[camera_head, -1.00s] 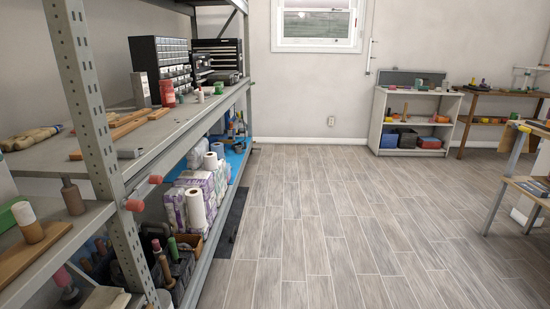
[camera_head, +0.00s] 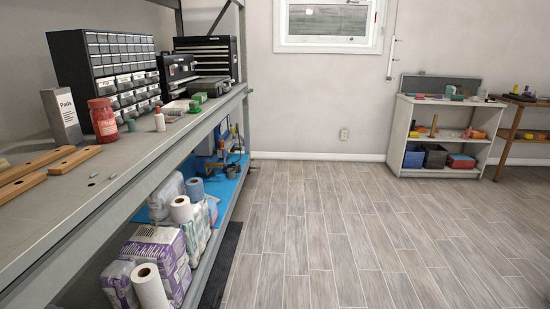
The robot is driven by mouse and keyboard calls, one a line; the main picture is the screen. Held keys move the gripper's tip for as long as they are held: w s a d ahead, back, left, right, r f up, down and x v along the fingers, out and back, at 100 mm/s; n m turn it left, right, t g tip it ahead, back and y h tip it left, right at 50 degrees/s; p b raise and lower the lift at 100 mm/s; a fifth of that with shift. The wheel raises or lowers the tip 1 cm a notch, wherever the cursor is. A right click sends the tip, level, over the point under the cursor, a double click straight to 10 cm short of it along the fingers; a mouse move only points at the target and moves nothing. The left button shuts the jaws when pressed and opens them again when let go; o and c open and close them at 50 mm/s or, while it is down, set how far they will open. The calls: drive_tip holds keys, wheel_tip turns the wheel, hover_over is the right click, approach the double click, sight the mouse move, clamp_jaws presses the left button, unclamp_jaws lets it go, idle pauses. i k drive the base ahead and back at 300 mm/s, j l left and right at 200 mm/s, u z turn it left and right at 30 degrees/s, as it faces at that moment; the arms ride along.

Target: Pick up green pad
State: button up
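No part of my gripper or arm shows in the head view. On the upper shelf of the grey rack (camera_head: 90,190) at the left, a small green block (camera_head: 200,98) lies near the black toolboxes, with another small green piece (camera_head: 194,107) just in front of it. A small green item (camera_head: 131,125) stands beside the red jar (camera_head: 103,120). Another greenish item (camera_head: 450,91) sits on top of the white shelf unit at the back right. I cannot tell which of these is the green pad. A grey box marked "Pads" (camera_head: 62,117) stands at the left.
A drawer cabinet (camera_head: 122,60) and black toolbox (camera_head: 205,48) stand on the rack. Wooden bars (camera_head: 45,175) lie at its near left. The wooden floor (camera_head: 330,230) is clear up to the white shelf unit (camera_head: 395,135).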

sight(194, 105)
drive_tip(key=i, duration=5.7)
drive_tip(key=i+u, duration=0.1)
drive_tip(key=u, duration=0.3)
drive_tip(key=i+u, duration=0.1)
drive_tip(key=u, duration=0.3)
drive_tip(key=i+l+u, duration=0.1)
drive_tip(key=u, duration=0.35)
drive_tip(key=l+u, duration=0.1)
drive_tip(key=u, duration=0.3)
drive_tip(key=i, duration=0.05)
